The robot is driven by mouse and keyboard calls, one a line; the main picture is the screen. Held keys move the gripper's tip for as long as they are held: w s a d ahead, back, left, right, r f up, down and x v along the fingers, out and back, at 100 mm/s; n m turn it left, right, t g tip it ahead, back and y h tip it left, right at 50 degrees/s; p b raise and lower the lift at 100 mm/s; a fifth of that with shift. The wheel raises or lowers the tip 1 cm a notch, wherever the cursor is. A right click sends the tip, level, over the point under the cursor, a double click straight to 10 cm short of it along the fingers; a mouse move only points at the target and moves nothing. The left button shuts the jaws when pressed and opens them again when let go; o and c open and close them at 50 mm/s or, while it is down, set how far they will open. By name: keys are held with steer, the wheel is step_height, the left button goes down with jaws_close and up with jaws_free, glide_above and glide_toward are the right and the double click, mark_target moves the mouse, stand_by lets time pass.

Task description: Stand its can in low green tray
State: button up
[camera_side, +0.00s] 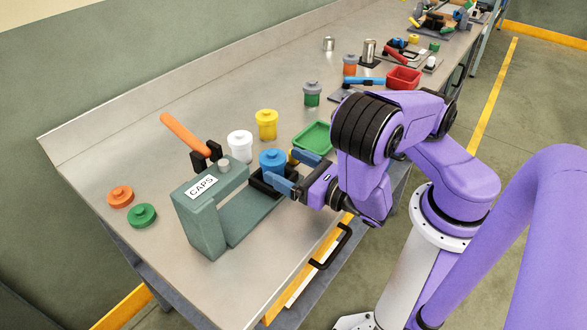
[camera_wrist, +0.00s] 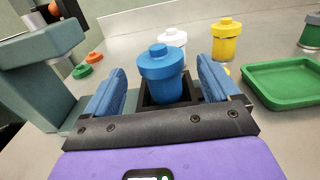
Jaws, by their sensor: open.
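A blue can with a blue lid (camera_side: 272,160) stands upright in the black holder (camera_side: 262,187) of the green capping press (camera_side: 205,215). The can also shows in the wrist view (camera_wrist: 166,82). My gripper (camera_side: 280,165) is open, with its blue fingers on either side of the can. In the wrist view a gap shows between the can and each finger (camera_wrist: 160,66). The low green tray (camera_side: 315,136) lies behind my gripper in the side view, and to the right in the wrist view (camera_wrist: 285,98). It looks empty.
A white can (camera_side: 240,146) and a yellow can (camera_side: 266,124) stand near the press. Orange (camera_side: 121,196) and green (camera_side: 142,215) lids lie left of the press. The press's orange lever (camera_side: 184,133) is raised.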

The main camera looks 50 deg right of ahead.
steer(key=shift+s, duration=0.45)
steer(key=shift+c, duration=0.8)
